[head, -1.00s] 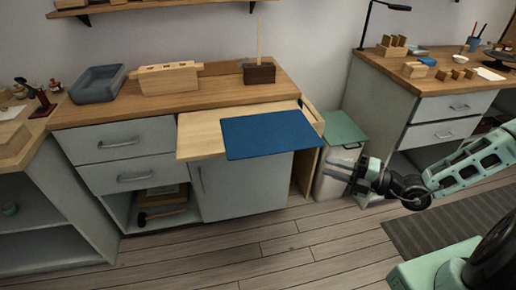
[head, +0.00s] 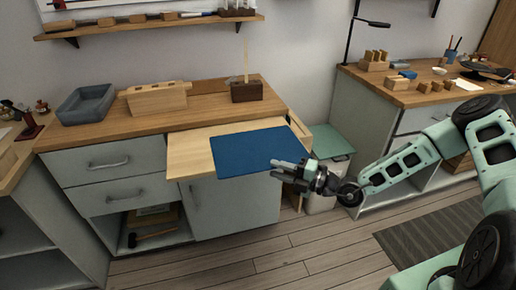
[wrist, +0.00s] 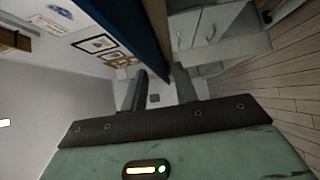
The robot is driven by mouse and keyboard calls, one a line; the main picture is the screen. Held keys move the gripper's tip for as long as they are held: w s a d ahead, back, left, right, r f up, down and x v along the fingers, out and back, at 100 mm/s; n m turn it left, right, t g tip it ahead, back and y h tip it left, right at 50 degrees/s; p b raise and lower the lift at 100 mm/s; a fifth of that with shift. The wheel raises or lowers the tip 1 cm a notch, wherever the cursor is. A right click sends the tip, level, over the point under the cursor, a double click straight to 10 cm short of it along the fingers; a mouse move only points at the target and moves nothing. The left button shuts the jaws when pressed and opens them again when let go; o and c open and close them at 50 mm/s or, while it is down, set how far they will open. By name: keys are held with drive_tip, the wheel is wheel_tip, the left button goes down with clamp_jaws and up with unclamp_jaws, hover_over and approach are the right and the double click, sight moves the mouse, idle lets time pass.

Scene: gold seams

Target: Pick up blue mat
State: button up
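The blue mat (head: 250,152) lies flat on the pale pull-out board (head: 190,155) of the workbench, its front edge reaching the board's front. My gripper (head: 278,170) is at the mat's front right corner in the head view, with its fingers pointing left. In the wrist view the mat shows as a blue strip (wrist: 143,35) seen nearly edge-on, ahead of the fingers. The two fingers (wrist: 158,92) stand apart with a gap between them and nothing visibly held. Whether a finger touches the mat cannot be told.
On the bench top stand a grey tray (head: 85,104), a wooden block (head: 158,100) and a dark wooden holder (head: 246,92). A bin with a green lid (head: 332,143) stands right of the bench. The floor in front (head: 270,250) is clear.

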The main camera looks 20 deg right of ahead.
sight(268, 166)
drive_tip(key=shift+x, duration=1.9)
clamp_jaws()
